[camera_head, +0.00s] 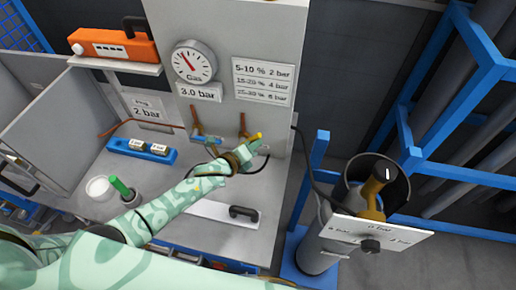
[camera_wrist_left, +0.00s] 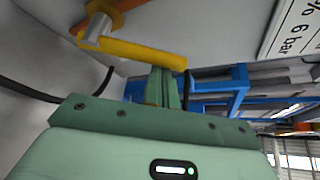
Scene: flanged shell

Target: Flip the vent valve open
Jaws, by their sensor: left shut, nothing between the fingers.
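A yellow lever handle, which I take as the vent valve (camera_head: 257,137), sticks out from the grey panel, beside the right copper pipe. In the left wrist view the yellow lever (camera_wrist_left: 135,52) runs slantwise from a metal hub at upper left to its free end near the middle. My left gripper (camera_head: 246,150) is at the lever. In the left wrist view its fingers (camera_wrist_left: 166,88) are closed together with nothing between them, just below the lever's free end. I cannot tell whether they touch it. My right gripper is not in view.
A gauge (camera_head: 193,62) and pressure signs are on the panel. A blue block (camera_head: 142,150), a white cup (camera_head: 99,188) and a green-handled item (camera_head: 121,188) are on the bench. A cylinder stand (camera_head: 318,250) is at right.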

